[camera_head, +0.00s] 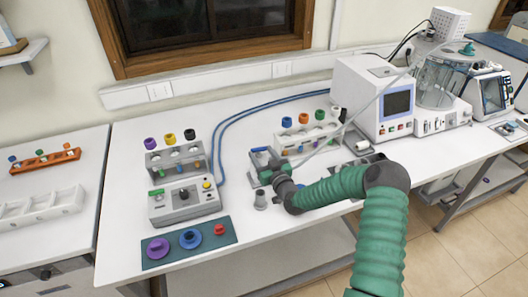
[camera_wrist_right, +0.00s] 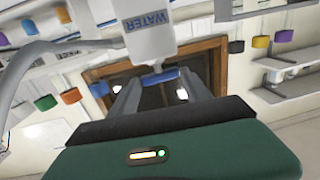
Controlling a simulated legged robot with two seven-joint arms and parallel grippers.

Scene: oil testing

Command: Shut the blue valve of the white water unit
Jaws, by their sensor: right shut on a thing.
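The white water unit (camera_wrist_right: 150,32), marked WATER, fills the top middle of the right wrist view. Its blue valve (camera_wrist_right: 160,77) shows just below it, between the two fingers of my right gripper (camera_wrist_right: 162,90). The fingers are shut on the valve, which lies crosswise in that view. In the head view my right gripper (camera_head: 267,169) is at the middle of the white table, beside a small pale box with a blue part on top. My gripper and wrist hide much of this spot. My left gripper is in neither view.
On the white table (camera_head: 125,205), a grey device (camera_head: 185,203) and a dark mat (camera_head: 190,243) with coloured knobs stand to the left. A rack with coloured caps (camera_head: 307,130) is behind my gripper. A white machine with a screen (camera_head: 372,98) stands to the right.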

